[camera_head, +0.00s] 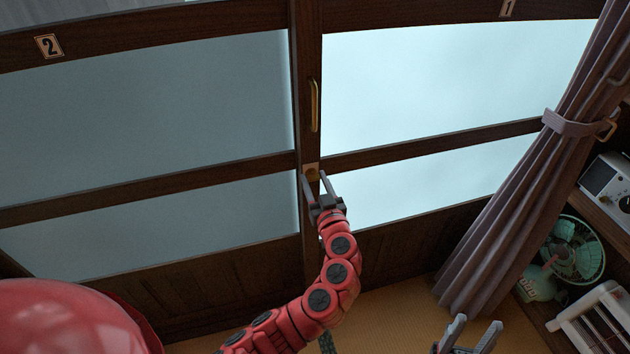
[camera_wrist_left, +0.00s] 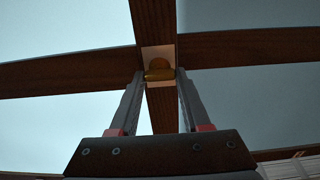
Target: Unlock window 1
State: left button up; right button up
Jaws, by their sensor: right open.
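Window 1 (camera_head: 430,75) is the right-hand pane, under a "1" label (camera_head: 507,8). A small brass lock (camera_head: 312,172) on a pale plate sits on the dark middle post, below a brass pull handle (camera_head: 314,105). It also shows in the left wrist view (camera_wrist_left: 159,68). My left gripper (camera_head: 319,182) is open at the lock; its fingertips (camera_wrist_left: 160,76) appear either side of the brass knob. I cannot tell if they touch it. My right gripper (camera_head: 473,333) is open and empty at the bottom of the head view.
Window 2 (camera_head: 140,105) is at left. A tied curtain (camera_head: 545,160) hangs at right, beside shelves with a green fan (camera_head: 572,250), a white appliance (camera_head: 600,320) and a device (camera_head: 608,183). Tatami floor (camera_head: 400,305) is clear below the windows.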

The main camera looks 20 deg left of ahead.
pick_arm(q)
grip_shut()
